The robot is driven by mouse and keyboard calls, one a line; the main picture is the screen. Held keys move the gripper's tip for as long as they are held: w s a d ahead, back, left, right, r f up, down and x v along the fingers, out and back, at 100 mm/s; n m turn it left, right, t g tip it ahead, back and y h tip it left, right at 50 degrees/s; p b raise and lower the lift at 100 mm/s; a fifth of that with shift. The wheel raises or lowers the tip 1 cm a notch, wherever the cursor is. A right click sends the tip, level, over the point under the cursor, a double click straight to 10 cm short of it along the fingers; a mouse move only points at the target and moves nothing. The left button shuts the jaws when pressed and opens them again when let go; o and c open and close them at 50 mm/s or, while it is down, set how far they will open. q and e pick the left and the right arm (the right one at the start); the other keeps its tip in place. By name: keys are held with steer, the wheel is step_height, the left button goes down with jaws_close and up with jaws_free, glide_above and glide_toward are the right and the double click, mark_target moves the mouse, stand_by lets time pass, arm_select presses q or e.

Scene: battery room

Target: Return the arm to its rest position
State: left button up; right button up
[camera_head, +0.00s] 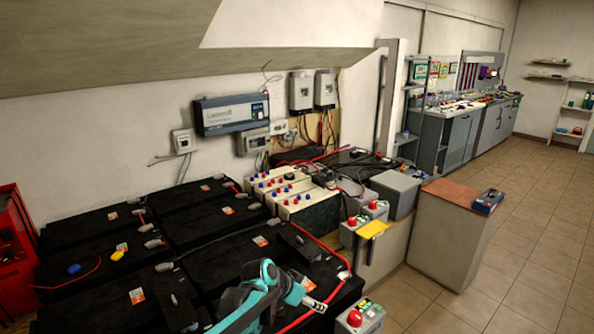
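My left arm (258,292), teal and grey, comes in from the bottom edge, left of the middle. It is bent, and its gripper (316,304) points right over the front part of the black battery bank. The gripper is small and grey here, and I cannot tell whether its fingers are open or shut. I see nothing clearly held in it. A red cable runs close by it, and I cannot tell whether they touch. My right arm and gripper are not in view.
Large black batteries (205,228) with cables fill the left and front. Control boxes with red buttons (355,318) stand right of the arm. A cabinet (447,240) carries a small blue device (488,201). The tiled floor (545,255) at right is clear.

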arm_select(q)
steer(key=s+a+r+n+t+y, duration=0.1)
steer(key=s+a+r+n+y, duration=0.2)
steer(key=s+a, duration=0.45)
steer(key=s+a+r+n+t, duration=0.1)
steer(key=s+a+r+n, duration=0.1)
steer(key=s+a+r, duration=0.35)
steer(key=s+a+f+n+y, duration=0.1)
steer(key=s+a+f+n, duration=0.1)
steer(key=s+a, duration=0.2)
steer(key=s+a+f+n+y, duration=0.2)
steer(key=s+a, duration=0.3)
steer(key=s, duration=0.6)
steer(key=shift+f, duration=0.15)
steer(key=shift+s+d, duration=0.1)
